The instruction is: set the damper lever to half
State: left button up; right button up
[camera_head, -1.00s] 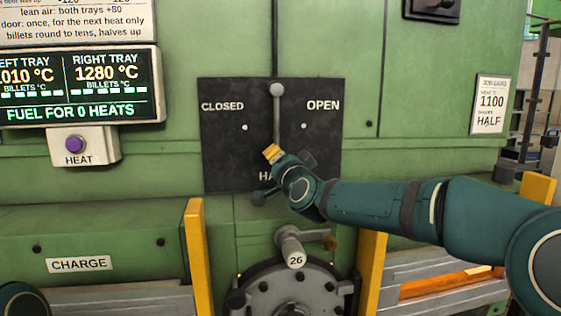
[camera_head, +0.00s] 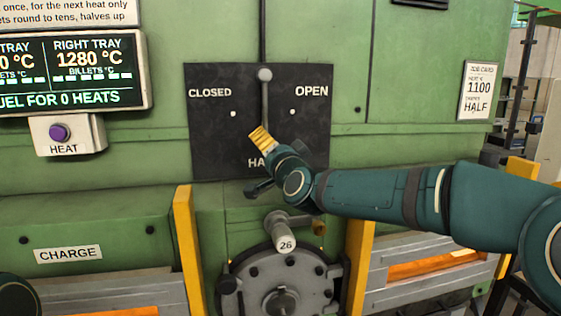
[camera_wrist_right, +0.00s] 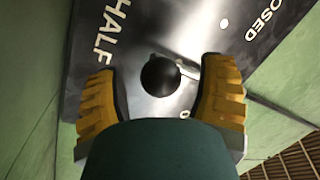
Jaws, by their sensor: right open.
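The damper lever (camera_head: 265,105) hangs straight down from a grey round hub on a dark panel (camera_head: 210,155). The panel is marked CLOSED at left, OPEN at right and HALF at the bottom; the lever points toward HALF. Its lower end is hidden behind my right gripper (camera_head: 261,137) in the head view. In the right wrist view, a black ball (camera_wrist_right: 160,75) at the lever's end shows between the spread yellow fingers of my right gripper (camera_wrist_right: 160,100), with gaps on both sides. I cannot tell how deep the ball sits between them. My left gripper is out of view.
A handwheel-like round door hub (camera_head: 283,288) with a handle marked 26 (camera_head: 284,242) lies below. Yellow posts (camera_head: 187,255) flank it. A HEAT button (camera_head: 59,132) is at left. A job card (camera_head: 477,92) at right reads 1100 and HALF.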

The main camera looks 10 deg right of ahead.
jog(key=v, duration=0.9)
jog(key=shift+s, duration=0.3)
jog(key=shift+f, duration=0.1)
